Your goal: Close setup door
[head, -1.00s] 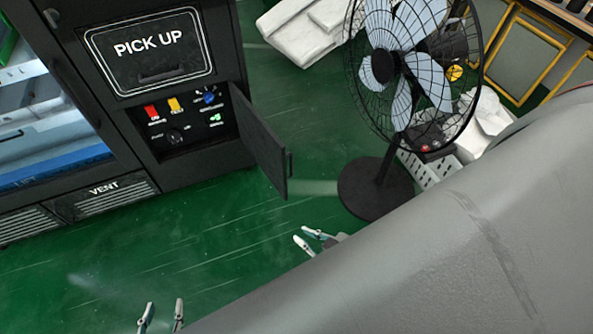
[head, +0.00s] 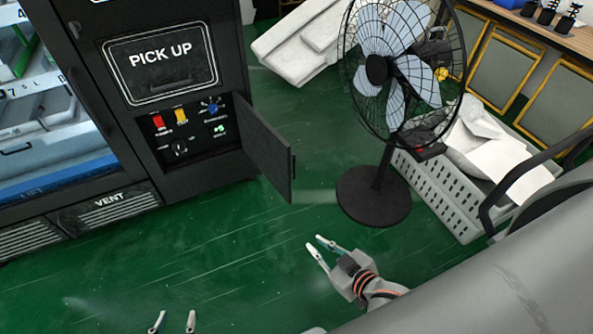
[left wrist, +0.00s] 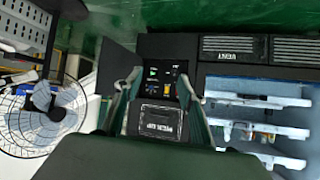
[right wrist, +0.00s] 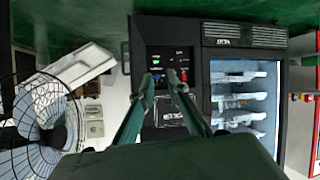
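The setup door (head: 265,147) is a small black panel standing open on the right side of the vending machine's control recess. It has a small handle at its outer edge. Behind it the control panel (head: 190,128) shows red, yellow, blue and green controls. The open door also shows in the left wrist view (left wrist: 117,64). My left gripper (head: 174,321) is open and empty at the bottom of the head view. My right gripper (head: 318,246) is open and empty over the floor, in front of and below the door, apart from it.
A black standing fan (head: 385,100) is to the right of the door, its round base on the green floor. A grey crate (head: 440,195) with white sheets stands behind it. The pick-up hatch (head: 160,62) is above the recess. The floor before the machine is clear.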

